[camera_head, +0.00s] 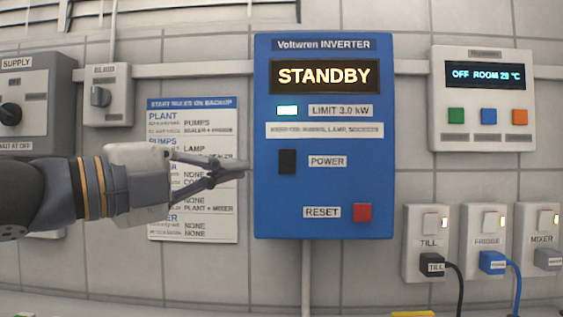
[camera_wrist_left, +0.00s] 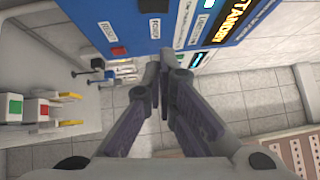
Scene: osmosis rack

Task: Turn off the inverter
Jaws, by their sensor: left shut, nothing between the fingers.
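The blue inverter (camera_head: 324,220) hangs on the wall in the middle of the head view. Its screen (camera_head: 324,76) reads STANDBY, and a small light below it glows green-white. The black POWER switch (camera_head: 287,162) is on its left side and the red RESET button (camera_head: 362,212) at lower right. My left gripper (camera_head: 245,167) comes in from the left, its fingers shut and empty, with the tips just left of the inverter's edge in the picture, near the height of the POWER switch. In the left wrist view the shut fingertips (camera_wrist_left: 165,55) point at the inverter (camera_wrist_left: 150,20). Contact cannot be told. My right gripper is not in view.
A white room control box (camera_head: 482,130) with green, blue and orange buttons is at right. Below it are several sockets, such as TILL (camera_head: 429,242). A paper notice (camera_head: 222,220) is behind my left gripper. Grey SUPPLY (camera_head: 60,90) and smaller switch boxes (camera_head: 116,95) are at left.

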